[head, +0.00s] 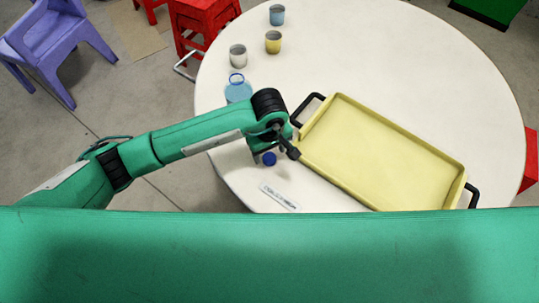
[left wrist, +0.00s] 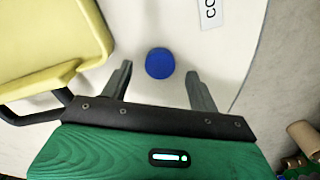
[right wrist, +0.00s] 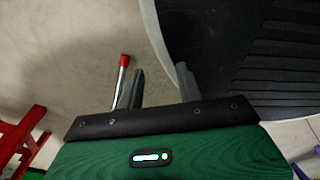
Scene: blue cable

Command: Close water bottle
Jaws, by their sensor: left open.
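A light blue, see-through water bottle (head: 238,92) stands near the left edge of the round table, with a blue ring at its top. A blue bottle cap (head: 269,159) lies on the table near the front left edge. My left gripper (head: 275,154) is open above the cap. In the left wrist view the cap (left wrist: 159,63) shows between the two spread fingertips, and neither finger touches it. My right gripper (right wrist: 160,70) shows only in its own wrist view, with its fingers apart and nothing between them, away from the bottle and cap.
A yellow tray (head: 385,150) with black handles lies just right of my left gripper. A lettered white label (head: 281,197) is in front of the cap. Several cups, one yellow (head: 273,42), stand farther back. Chairs and stools surround the table (head: 440,80).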

